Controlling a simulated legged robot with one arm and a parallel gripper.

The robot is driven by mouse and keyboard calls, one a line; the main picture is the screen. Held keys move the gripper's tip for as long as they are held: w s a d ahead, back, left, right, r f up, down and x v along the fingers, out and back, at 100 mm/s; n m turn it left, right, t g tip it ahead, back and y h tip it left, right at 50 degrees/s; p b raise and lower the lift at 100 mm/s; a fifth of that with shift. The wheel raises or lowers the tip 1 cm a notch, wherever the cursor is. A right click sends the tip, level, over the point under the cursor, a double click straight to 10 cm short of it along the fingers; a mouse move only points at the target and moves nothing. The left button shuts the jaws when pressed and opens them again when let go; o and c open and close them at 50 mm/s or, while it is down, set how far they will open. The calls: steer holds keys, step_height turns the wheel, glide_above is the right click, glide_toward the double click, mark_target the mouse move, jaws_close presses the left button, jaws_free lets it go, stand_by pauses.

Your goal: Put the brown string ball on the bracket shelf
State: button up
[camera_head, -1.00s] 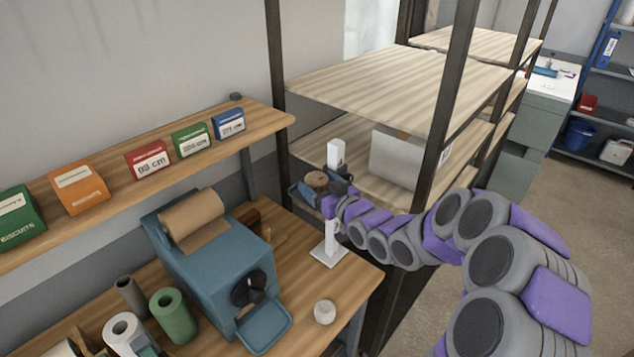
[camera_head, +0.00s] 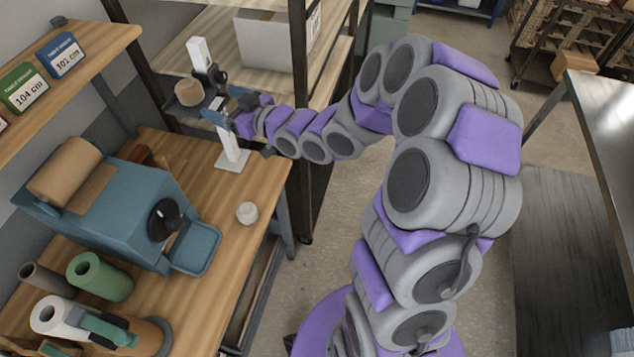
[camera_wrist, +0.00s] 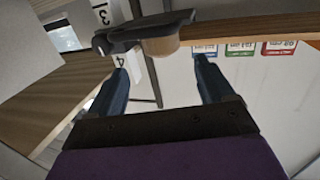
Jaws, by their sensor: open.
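The brown string ball (camera_head: 189,92) rests on the small dark bracket shelf (camera_head: 207,107), which is fixed to a white upright stand (camera_head: 230,145) on the wooden bench. My gripper (camera_head: 228,105) is open and empty, just right of the shelf and apart from the ball. In the wrist view, which looks upside down, the ball (camera_wrist: 160,46) shows against the dark shelf (camera_wrist: 135,34), beyond and between the two spread fingers of my gripper (camera_wrist: 163,78). The ball's underside is hidden in the head view.
A blue paper dispenser (camera_head: 110,215) and paper rolls (camera_head: 100,276) stand on the bench (camera_head: 262,190). A small white ball (camera_head: 247,213) lies near its right edge. A dark-posted rack with a white box (camera_head: 270,40) stands behind. Open floor lies right of the bench.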

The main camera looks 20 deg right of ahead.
steer(key=s+d+f+m+g+h, duration=0.2)
steer(key=s+d+f+g+h, duration=0.1)
steer(key=s+d+h, duration=0.3)
steer(key=s+d+f+m+g+h, duration=0.1)
steer(key=s+d+f+g+h, duration=0.1)
steer(key=s+d+g+h, duration=0.4)
steer(key=s+r+m+g, duration=0.1)
steer(key=s+m+g, duration=0.1)
steer(key=s, duration=1.3)
steer(key=s+a+r+m+g+y, duration=0.1)
steer(key=s+g, duration=0.3)
steer(key=s, duration=1.1)
steer(key=shift+a+r+m+g+y, duration=0.15)
steer(key=shift+r+m+g+y, duration=0.15)
steer(key=shift+r+m, duration=0.35)
steer(key=shift+f, duration=0.1)
step_height(320, 180, down, 8)
steer(key=b, duration=0.8)
steer(key=shift+f, duration=0.15)
